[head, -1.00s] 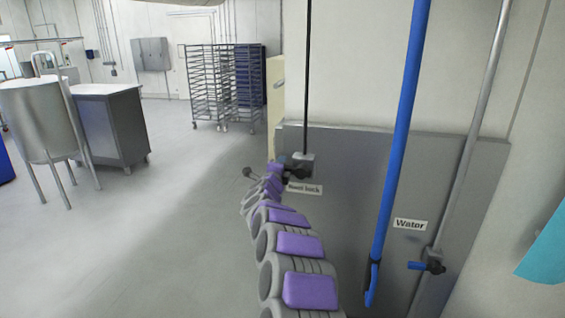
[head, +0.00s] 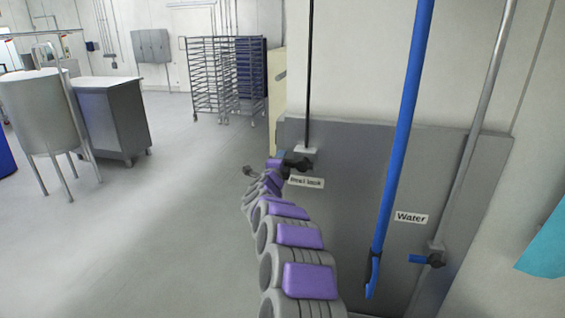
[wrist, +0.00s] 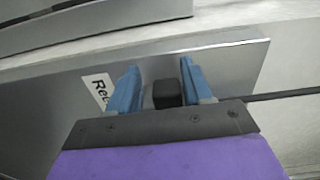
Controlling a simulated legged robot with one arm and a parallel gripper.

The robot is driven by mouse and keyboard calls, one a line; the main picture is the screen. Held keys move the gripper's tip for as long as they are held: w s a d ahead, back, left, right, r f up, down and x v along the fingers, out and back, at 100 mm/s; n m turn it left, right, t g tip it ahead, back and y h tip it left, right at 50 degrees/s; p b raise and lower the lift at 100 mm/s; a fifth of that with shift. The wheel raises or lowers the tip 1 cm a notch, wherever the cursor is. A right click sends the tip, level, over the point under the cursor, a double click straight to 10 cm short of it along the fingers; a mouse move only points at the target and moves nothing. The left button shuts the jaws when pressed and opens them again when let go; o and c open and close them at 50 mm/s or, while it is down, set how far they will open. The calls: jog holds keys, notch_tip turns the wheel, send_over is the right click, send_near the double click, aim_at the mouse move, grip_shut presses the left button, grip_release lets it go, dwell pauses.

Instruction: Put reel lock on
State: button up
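The reel lock is a small dark valve (head: 300,163) at the foot of a thin black pipe on the grey wall panel, above a white label (head: 306,181) reading "Reel lock". My purple and grey arm reaches up to it in the head view, and the arm's end sits at its left side. In the wrist view my gripper (wrist: 160,72) is open, with its blue fingers on either side of a black block (wrist: 166,95), part of the lock. The block is close to the right finger; a gap shows at the left finger. Whether either finger touches it is unclear.
A blue hose (head: 402,125) hangs right of my arm, with a water valve (head: 428,260) and its label (head: 410,217) farther right. A steel tank (head: 40,115), a cabinet (head: 112,120) and a rack (head: 208,80) stand across the open floor (head: 170,230).

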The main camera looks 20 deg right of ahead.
jog(key=shift+s+a+r, duration=0.1)
jog(key=shift+r, duration=0.1)
jog(key=shift+s, duration=0.1)
jog(key=shift+s+a+f+b, duration=0.1)
jog(key=shift+s+a+b, duration=0.2)
jog(key=shift+s, duration=0.2)
jog(key=b+v, duration=0.2)
jog(key=v, duration=1.3)
jog(key=shift+s+a+b, duration=0.2)
jog(key=shift+a+b, duration=0.2)
jog(key=shift+a, duration=0.05)
